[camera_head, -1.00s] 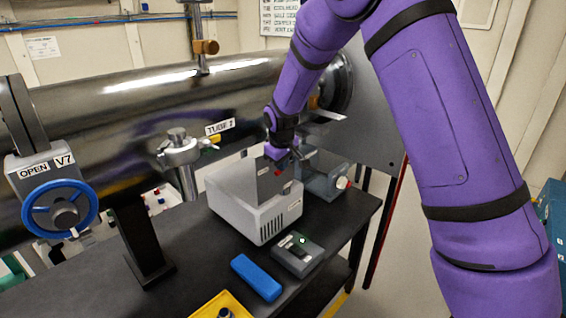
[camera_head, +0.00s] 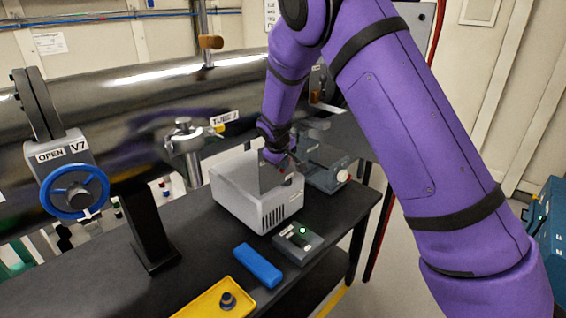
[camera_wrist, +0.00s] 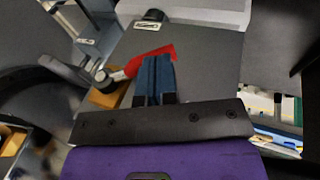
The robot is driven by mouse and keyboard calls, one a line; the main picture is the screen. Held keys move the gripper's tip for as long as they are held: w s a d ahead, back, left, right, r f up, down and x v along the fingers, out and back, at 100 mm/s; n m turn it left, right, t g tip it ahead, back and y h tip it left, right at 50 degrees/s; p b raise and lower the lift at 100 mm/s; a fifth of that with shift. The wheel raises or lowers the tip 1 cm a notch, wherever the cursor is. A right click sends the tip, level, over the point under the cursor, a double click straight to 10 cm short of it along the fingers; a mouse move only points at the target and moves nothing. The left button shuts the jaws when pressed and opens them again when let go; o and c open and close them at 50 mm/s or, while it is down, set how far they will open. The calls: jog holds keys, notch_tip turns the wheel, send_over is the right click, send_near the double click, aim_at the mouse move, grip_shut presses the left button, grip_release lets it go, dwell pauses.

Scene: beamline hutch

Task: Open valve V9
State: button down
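No label reading V9 is legible in either view. In the wrist view a red lever handle (camera_wrist: 130,68) on a metal fitting (camera_wrist: 101,77) lies right at my gripper (camera_wrist: 155,62). The blue fingers look close together, in front of the red handle; I cannot tell whether they touch it. Small labels nearby are too blurred to read. A blue handwheel valve (camera_head: 75,192) marked "OPEN V7" stands at the far left, well away from my gripper.
The pale grey box (camera_head: 262,213), a small device with a green light (camera_head: 298,244), a blue block (camera_head: 258,265) and a yellow tray (camera_head: 205,302) are on the dark bench (camera_head: 205,250). A large metal tube (camera_head: 130,100) runs behind. A blue case (camera_head: 550,235) is at the right.

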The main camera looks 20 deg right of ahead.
jog(key=shift+f, duration=0.25)
jog(key=shift+w+d+f+t+h, duration=0.1)
jog(key=shift+f+t+h, duration=0.35)
jog(key=shift+h, duration=0.2)
jog(key=shift+w+d+f+t+h, duration=0.1)
jog(key=shift+f+t+h, duration=0.3)
jog(key=shift+h, duration=0.25)
jog(key=shift+w+d+f, duration=0.4)
jog(key=shift+d+f, duration=0.3)
jog(key=shift+f, duration=0.15)
jog(key=shift+w+d+f, duration=0.35)
jog(key=shift+d+f, duration=0.35)
jog(key=shift+f, duration=0.1)
